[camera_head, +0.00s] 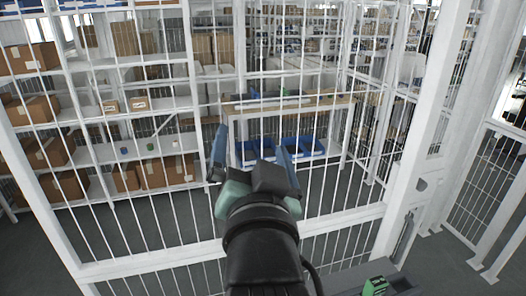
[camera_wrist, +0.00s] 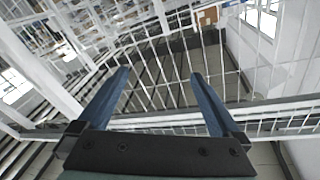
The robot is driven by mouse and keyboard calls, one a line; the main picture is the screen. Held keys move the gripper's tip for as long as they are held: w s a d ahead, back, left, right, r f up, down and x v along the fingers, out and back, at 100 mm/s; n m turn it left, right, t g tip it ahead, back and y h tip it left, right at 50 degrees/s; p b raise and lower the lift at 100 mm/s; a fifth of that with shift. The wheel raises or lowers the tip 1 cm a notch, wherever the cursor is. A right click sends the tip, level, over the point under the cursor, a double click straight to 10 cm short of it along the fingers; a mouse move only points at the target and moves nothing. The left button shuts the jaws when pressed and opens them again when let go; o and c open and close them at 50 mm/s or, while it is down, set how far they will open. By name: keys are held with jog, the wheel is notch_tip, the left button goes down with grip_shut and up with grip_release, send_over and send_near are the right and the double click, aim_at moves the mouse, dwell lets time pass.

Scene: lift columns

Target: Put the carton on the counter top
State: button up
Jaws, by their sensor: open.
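My gripper (camera_head: 251,140) is raised in front of a white barred fence in the head view, its two blue fingers spread apart with nothing between them. The wrist view also shows the open, empty fingers (camera_wrist: 159,73) against the bars. A small green object (camera_head: 375,286), possibly the carton, sits on a dark grey surface (camera_head: 345,279) at the bottom edge, right of my arm and well apart from my gripper. It is partly cut off. I cannot tell whether that grey surface is the counter top. A brown box (camera_wrist: 207,16) shows far off in the wrist view.
The white fence (camera_head: 150,262) stands close in front. Behind it are shelves with several brown boxes (camera_head: 32,58) and a wooden-topped bench (camera_head: 310,103) with blue bins (camera_head: 255,151) below. A thick white post (camera_head: 425,130) stands at the right.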

jog(key=s+r+n+t+h, duration=0.1)
jog(key=s+r+t, duration=0.3)
jog(key=r, duration=0.6)
jog(key=s+d+r+n+t, duration=0.1)
jog(key=s+r+n+t, duration=0.2)
jog(key=s+r, duration=0.6)
notch_tip(320, 180, up, 3)
jog(key=shift+s+d+f+t+h, duration=0.2)
jog(key=shift+t+h, duration=0.2)
jog(key=shift+t, duration=0.4)
